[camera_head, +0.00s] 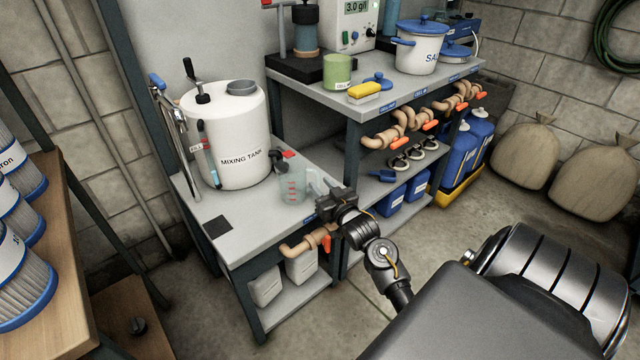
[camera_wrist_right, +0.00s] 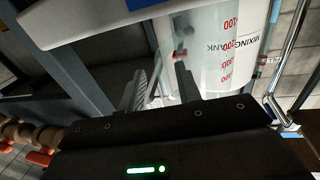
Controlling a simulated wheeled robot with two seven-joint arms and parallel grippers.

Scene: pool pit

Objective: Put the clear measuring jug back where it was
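The clear measuring jug (camera_head: 292,186) with red marks is at the front edge of the grey bench (camera_head: 258,219), right of the white mixing tank (camera_head: 228,140). It looks upright; whether its base touches the bench is unclear. My right gripper (camera_head: 323,192) is at the jug's handle side. In the right wrist view the jug's wall (camera_wrist_right: 222,60) is close, and part of the clear handle shows between the two dark fingers (camera_wrist_right: 160,82). Whether the fingers press on the handle is unclear. My left gripper is out of view.
A black square pad (camera_head: 218,227) lies bare at the bench's front left. The higher bench holds a green cup (camera_head: 338,73), a yellow sponge (camera_head: 364,90) and a salt pot (camera_head: 420,48). Pipes with orange-handled valves (camera_head: 327,243) stick out below the bench edge.

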